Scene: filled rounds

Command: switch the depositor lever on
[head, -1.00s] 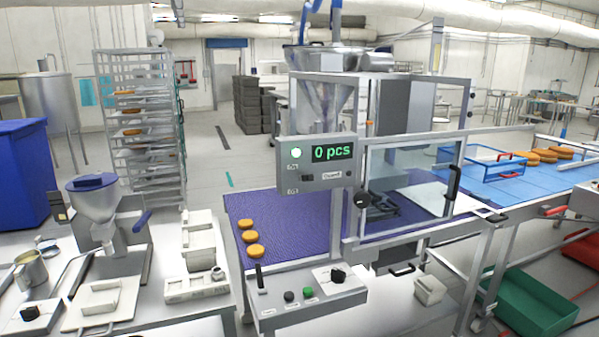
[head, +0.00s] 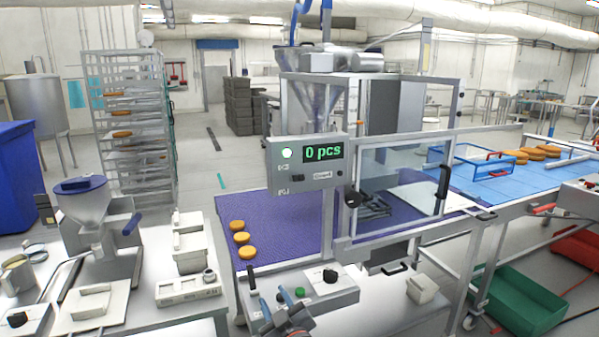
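The control panel (head: 312,292) of the depositor stands at the front of the machine, at the lower middle of the head view. A short black upright lever (head: 252,277) stands at its left end. A black knob (head: 330,276) on a white plate is at its right, with a green button (head: 299,292) and a dark button between them. My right gripper (head: 280,312) comes in from the bottom edge, in front of the panel's buttons and below and right of the lever, seemingly apart from it. My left gripper is out of view.
Above the panel, a display box (head: 307,163) reads "0 pcs" with a lit lamp. Several round orange-brown pieces (head: 241,238) lie on the purple belt (head: 285,215). A clear guard door (head: 400,180) stands right. A small hopper machine (head: 88,212) stands on the left table.

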